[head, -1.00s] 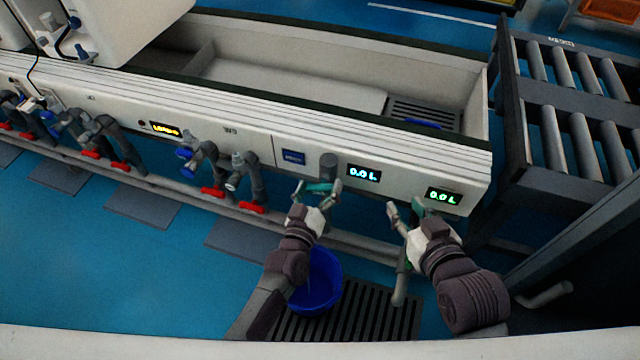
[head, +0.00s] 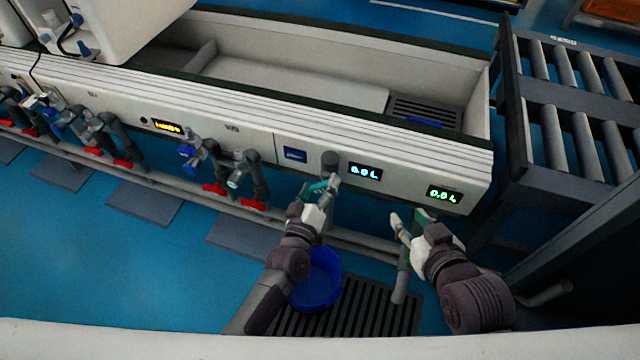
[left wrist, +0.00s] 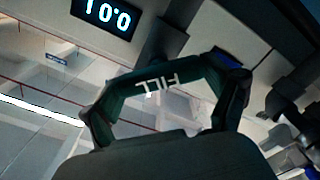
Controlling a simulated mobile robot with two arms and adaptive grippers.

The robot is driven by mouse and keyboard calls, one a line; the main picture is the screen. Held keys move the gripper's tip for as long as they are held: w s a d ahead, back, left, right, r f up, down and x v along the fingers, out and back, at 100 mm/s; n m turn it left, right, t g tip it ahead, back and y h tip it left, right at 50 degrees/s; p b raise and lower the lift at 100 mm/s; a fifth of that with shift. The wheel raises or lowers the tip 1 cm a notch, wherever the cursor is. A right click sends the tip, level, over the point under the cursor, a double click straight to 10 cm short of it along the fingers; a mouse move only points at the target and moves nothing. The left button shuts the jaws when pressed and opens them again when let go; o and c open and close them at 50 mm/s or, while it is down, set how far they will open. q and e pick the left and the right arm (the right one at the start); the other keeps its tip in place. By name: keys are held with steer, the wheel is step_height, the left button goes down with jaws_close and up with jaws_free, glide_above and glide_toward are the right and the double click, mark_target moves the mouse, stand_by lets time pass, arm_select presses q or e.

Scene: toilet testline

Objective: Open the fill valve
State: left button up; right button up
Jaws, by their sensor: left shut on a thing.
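The fill valve's green handle, marked FILL (left wrist: 165,82), lies between the fingers of my left gripper in the left wrist view, its lettering upside down. My left gripper (head: 322,190) is shut on this handle, below the grey valve body (head: 330,162) on the white panel. The fingers partly cover the handle in the head view. My right gripper (head: 418,230) is open, with its fingers spread near a green part (head: 424,214) below the right display. I cannot tell whether it touches that part.
A blue bucket (head: 317,284) stands on the slatted floor grate (head: 370,308) below my left arm. A grey pipe (head: 402,275) hangs beside my right gripper. Several taps with red handles (head: 215,188) line the panel to the left. A roller conveyor (head: 575,140) stands at right.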

arm_select(q)
steer(key=shift+d, duration=0.15)
steer(key=o, duration=0.9)
steer(key=shift+s, duration=0.1)
steer(key=shift+s, duration=0.25)
steer(key=v, duration=1.1)
steer(key=shift+s+r, duration=0.2)
steer(key=shift+s, duration=0.05)
arm_select(e)
steer(key=shift+w+f, duration=0.1)
steer(key=shift+w, duration=0.2)
steer(key=shift+s+r, duration=0.2)
steer(key=shift+s, duration=0.15)
